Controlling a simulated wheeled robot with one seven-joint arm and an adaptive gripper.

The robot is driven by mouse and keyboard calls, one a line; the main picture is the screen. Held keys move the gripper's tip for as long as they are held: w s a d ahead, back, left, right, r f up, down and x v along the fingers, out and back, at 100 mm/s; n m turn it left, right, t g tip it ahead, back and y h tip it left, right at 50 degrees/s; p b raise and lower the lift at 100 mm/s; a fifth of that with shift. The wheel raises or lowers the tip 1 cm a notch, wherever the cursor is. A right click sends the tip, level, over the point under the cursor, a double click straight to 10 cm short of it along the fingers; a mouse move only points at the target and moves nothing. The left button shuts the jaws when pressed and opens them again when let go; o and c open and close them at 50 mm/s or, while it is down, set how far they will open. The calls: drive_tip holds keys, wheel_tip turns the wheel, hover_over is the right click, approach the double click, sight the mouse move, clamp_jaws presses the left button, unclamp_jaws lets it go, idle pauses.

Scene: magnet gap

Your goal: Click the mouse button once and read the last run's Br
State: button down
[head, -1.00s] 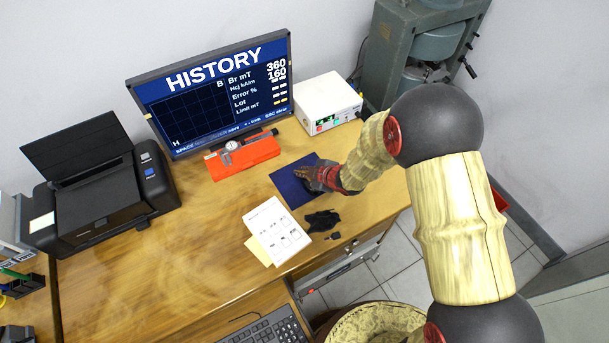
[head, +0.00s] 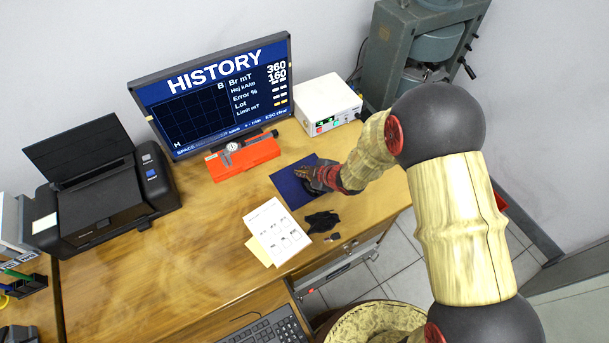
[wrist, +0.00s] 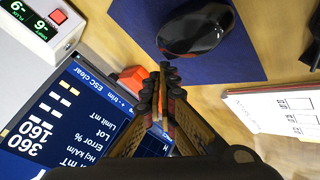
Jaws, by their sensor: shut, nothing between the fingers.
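The black mouse (wrist: 196,32) lies on a dark blue mat (wrist: 247,62) in the wrist view. My gripper (wrist: 168,72) is shut and empty, its fingertips at the near left end of the mouse; I cannot tell whether they touch it. In the head view my gripper (head: 303,173) is low over the mat (head: 285,186), and arm and fingers largely hide the mouse. The monitor (head: 215,95) reads HISTORY, with 360 beside Br mT and 160 beside Hcj kA/m. Error, Lot and Limit show dashes. The screen (wrist: 55,125) appears upside down in the wrist view.
An orange case (head: 243,159) with a gauge lies before the monitor. A white instrument (head: 328,103) stands behind the mat. A printed sheet (head: 277,232) and a crumpled black item (head: 321,221) lie nearer. A printer (head: 100,190) is at left; a keyboard (head: 268,328) sits lower down.

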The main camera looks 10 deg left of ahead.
drive_tip(key=shift+r, duration=0.1)
drive_tip(key=shift+r+p, duration=2)
drive_tip(key=shift+r, duration=0.5)
